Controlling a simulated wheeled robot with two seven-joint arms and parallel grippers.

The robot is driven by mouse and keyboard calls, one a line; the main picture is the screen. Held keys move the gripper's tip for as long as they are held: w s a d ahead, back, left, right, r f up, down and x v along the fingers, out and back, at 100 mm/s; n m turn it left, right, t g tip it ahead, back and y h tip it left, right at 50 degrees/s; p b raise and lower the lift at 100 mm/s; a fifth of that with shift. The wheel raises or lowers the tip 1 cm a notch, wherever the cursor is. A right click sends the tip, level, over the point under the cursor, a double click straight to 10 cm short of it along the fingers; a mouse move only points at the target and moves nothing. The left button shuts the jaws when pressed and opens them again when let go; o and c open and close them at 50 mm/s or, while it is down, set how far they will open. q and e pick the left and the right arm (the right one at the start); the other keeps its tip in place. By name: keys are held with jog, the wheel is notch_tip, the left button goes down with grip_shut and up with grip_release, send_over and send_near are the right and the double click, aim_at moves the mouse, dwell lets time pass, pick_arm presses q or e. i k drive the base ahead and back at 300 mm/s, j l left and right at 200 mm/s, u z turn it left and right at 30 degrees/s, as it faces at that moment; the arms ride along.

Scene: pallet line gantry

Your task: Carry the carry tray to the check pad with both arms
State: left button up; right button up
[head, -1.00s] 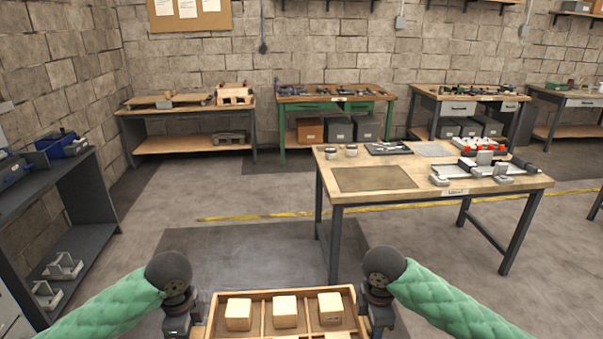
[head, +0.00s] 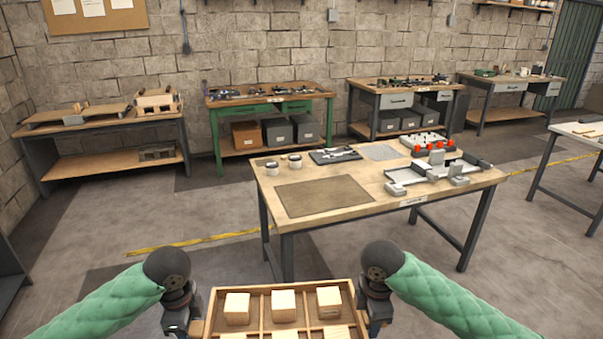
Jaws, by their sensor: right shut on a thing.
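The carry tray (head: 264,288), a wooden tray with dividers and several pale wooden blocks, is at the bottom of the head view, in front of my body. It looks level and is cut off by the lower edge. My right gripper (head: 375,322) is shut on its right end. My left gripper (head: 196,326) is at its left end and appears shut on it; its fingertips are mostly hidden. A flat brown pad (head: 323,196), which looks like the check pad, lies bare on the left front of the wooden table (head: 405,205) ahead.
On the same table stand two small jars (head: 294,162), a dark tray (head: 335,156), a grey mat (head: 380,152), a red-topped fixture (head: 428,145) and grey metal fixtures (head: 425,172). Benches line the back wall. Floor is clear left of the table.

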aim_at(323, 194)
jog(key=i+z, duration=0.3)
jog(key=i, duration=0.2)
jog(key=i+z, duration=0.35)
jog(key=i, duration=0.15)
jog(key=i+j+z, duration=0.1)
jog(key=i+z, duration=0.25)
jog(key=i, duration=0.85)
jog(key=i+u, duration=0.15)
jog(key=i, duration=0.3)
jog(key=i+l+u, duration=0.15)
jog(key=i, duration=0.3)
jog(key=u, duration=1.15)
